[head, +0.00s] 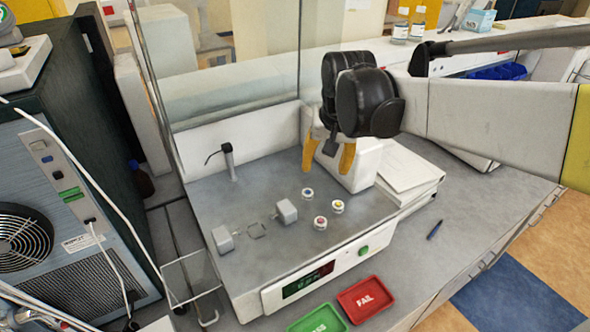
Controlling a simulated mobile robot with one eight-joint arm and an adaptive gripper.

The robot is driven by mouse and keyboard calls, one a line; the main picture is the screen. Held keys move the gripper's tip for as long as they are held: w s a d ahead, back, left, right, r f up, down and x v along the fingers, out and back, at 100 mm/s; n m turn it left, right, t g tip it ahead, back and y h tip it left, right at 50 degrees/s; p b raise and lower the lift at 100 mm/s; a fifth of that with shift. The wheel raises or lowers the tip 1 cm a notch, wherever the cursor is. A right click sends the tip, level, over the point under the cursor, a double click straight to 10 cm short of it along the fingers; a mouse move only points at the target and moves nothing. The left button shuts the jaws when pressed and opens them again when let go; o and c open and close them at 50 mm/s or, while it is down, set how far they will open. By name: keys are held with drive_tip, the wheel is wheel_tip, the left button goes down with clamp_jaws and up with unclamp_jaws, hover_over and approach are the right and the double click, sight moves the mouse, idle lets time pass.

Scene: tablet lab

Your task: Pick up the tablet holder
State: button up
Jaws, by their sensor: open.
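On the grey top of a bench device (262,185) stand three small round white holders with coloured centres: a blue one (307,193), a yellow one (337,206) and a red one (320,223). I cannot tell which is the tablet holder. Two grey blocks, a left one (222,240) and a right one (287,211), stand to their left, with a small thin frame (256,231) between them. My gripper (327,162) points down with its yellow fingers apart and empty. In the picture it is above the round holders, apart from them.
A white block (364,168) is right behind my gripper, beside a paper stack (408,176). A thin post (229,162) stands at the back left. Green (318,320) and red FAIL (364,299) trays lie in front. A pen (434,230) lies right on otherwise clear bench.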

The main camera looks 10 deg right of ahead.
drive_tip(key=w+f+m+g, duration=0.1)
drive_tip(key=w+f, duration=0.2)
drive_tip(key=w, duration=0.3)
drive_tip(key=m+g, duration=0.1)
drive_tip(key=g, duration=0.1)
approach(308, 191)
wheel_tip(308, 191, down, 10)
drive_tip(key=shift+w+f, duration=0.15)
drive_tip(key=shift+f, duration=0.1)
drive_tip(key=c, duration=1.1)
